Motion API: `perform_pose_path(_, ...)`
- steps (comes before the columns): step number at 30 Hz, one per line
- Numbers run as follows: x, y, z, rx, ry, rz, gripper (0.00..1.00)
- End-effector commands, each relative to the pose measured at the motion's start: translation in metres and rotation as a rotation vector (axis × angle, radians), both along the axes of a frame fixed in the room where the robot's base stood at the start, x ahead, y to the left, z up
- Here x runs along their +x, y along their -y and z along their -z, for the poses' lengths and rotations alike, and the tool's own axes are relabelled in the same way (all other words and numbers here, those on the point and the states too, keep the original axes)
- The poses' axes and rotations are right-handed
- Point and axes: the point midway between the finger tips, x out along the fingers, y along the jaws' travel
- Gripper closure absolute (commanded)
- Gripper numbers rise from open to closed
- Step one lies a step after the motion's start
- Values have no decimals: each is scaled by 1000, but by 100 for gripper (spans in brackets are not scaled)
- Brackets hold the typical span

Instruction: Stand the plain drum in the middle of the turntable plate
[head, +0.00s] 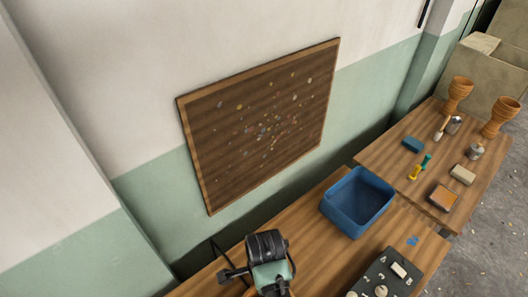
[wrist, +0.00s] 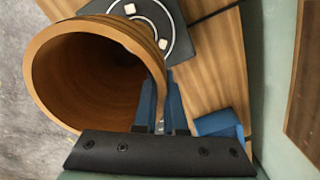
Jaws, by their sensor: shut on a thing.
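A wooden goblet drum (wrist: 75,80) fills the left of the wrist view, its wide hollow mouth facing the camera. My gripper (wrist: 160,98) is shut on its wall, with blue fingers at the right side of the rim. In the head view my gripper (head: 271,278) is at the bottom edge, and the drum is mostly hidden or out of frame. A dark square base with a pale-ringed round plate (wrist: 178,22), apparently the turntable, shows behind the drum at the top. Two white blocks show on it. The drum hides part of the plate; I cannot tell whether they touch.
A blue bin (head: 345,215) stands on the near table (head: 318,262), with a dark control box (head: 405,269) nearby. Two goblet-shaped wooden drums (head: 459,92) (head: 499,118) stand on the far table among several small items. A speckled board (head: 262,125) hangs on the wall.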

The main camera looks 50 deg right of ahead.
Motion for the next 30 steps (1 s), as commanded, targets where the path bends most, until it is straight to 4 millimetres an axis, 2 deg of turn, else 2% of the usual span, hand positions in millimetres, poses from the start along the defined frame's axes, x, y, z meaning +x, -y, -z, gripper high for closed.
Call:
perform_pose_path(12, 1, 1, 42, -1, 1, -2, 100)
perform_pose_path(25, 1, 1, 49, -3, 3, -3, 100)
perform_pose_path(26, 1, 0, 49, -1, 1, -3, 88)
perform_pose_path(30, 0, 0, 49, -1, 1, -3, 63)
